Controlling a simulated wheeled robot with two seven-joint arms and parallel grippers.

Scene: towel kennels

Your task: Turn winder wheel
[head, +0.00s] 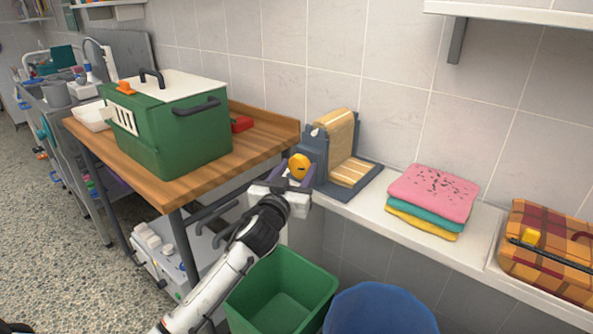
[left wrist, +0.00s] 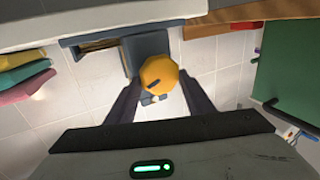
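The winder (head: 338,150) stands on the wall shelf: a grey-blue frame with a yellow striped towel (head: 340,135) draped over it and down onto its base. Its round yellow wheel (head: 299,166) is on the near left side; it also shows in the left wrist view (left wrist: 158,74), with a dark mark on its face. My left gripper (head: 296,172) is at the wheel, one finger on each side. The wheel fills nearly the whole gap between the fingertips (left wrist: 160,80). Whether they press on it, I cannot tell. My right gripper is not in view.
A green kennel (head: 180,125) with a white top stands on the wooden bench at left. Folded pink, teal and yellow towels (head: 432,195) and a plaid carrier (head: 550,250) sit farther right along the shelf. A green bin (head: 282,285) and a blue bin (head: 380,310) stand below.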

